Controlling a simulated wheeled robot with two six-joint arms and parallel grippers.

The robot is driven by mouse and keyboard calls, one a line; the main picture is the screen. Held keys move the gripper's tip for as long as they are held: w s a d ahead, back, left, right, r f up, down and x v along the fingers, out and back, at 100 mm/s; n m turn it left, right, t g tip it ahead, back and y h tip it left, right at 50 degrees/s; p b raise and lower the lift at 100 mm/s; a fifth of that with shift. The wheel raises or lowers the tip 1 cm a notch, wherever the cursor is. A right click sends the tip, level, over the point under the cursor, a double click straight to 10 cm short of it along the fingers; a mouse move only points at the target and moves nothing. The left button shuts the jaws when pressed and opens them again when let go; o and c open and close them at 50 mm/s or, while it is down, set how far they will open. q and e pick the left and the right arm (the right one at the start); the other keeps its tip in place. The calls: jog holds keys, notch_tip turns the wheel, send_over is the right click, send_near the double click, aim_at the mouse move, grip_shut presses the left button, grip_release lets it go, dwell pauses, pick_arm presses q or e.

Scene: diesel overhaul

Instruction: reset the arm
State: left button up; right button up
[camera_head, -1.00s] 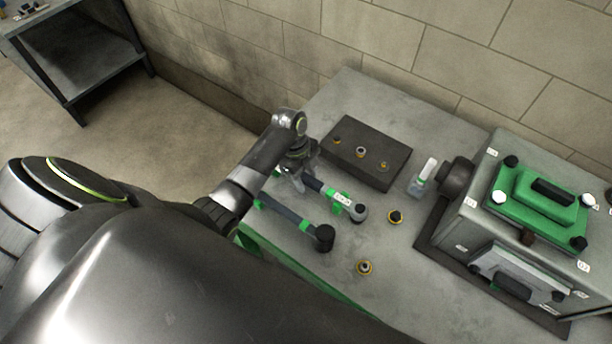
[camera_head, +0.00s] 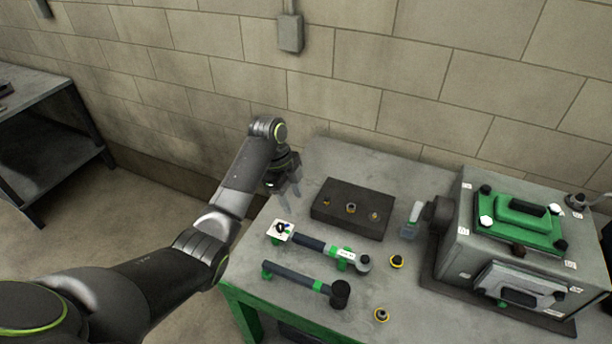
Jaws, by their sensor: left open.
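My left arm comes in from the left. Its gripper (camera_head: 284,187) hangs fingers down over the left rear edge of the workbench (camera_head: 325,158), left of the dark block (camera_head: 338,220). The fingers are apart and nothing shows between them. Two green-banded tools lie in front of it: a wrench-like tool (camera_head: 315,246) with a white label and a dark-headed mallet (camera_head: 300,279). Both lie apart from the gripper. My right gripper is not in view.
A grey engine box (camera_head: 462,247) with a green cover (camera_head: 520,222) fills the bench's right side. A small bottle (camera_head: 410,226) stands beside it. Ringed fittings (camera_head: 397,262) lie in the middle. A wall rises behind; a second table (camera_head: 45,135) stands left.

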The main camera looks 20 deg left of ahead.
pick_arm(q)
jog(key=s+a+f+n+t+y, duration=0.1)
jog(key=s+a+f+n, duration=0.1)
jog(key=s+f+n, duration=0.5)
jog(key=s+a+f+n+t+y, duration=0.1)
jog(key=s+a+f+n, duration=0.15)
jog(key=s, duration=0.75)
jog(key=s+a+r+n+t+y, duration=0.1)
jog(key=s+a+r+n, duration=0.1)
jog(key=s+n, duration=0.5)
jog(key=s+a+r+n+t+y, duration=0.1)
jog(key=s+a+r+n, duration=0.15)
jog(key=s, duration=0.95)
notch_tip(320, 180, down, 33)
jog(key=a+g+b, duration=0.1)
jog(key=b, duration=0.7)
jog(key=s+f+b, duration=0.3)
jog(key=s+f, duration=0.4)
jog(key=f, duration=0.4)
jog(key=s+d+f+g+b, duration=0.1)
jog(key=s+f+b, duration=0.2)
jog(key=s+f, duration=0.4)
notch_tip(320, 180, down, 4)
jog(key=shift+s+d+f+n+g, duration=0.1)
jog(key=shift+s+d+n+g, duration=0.1)
jog(key=shift+s+n+g, duration=0.15)
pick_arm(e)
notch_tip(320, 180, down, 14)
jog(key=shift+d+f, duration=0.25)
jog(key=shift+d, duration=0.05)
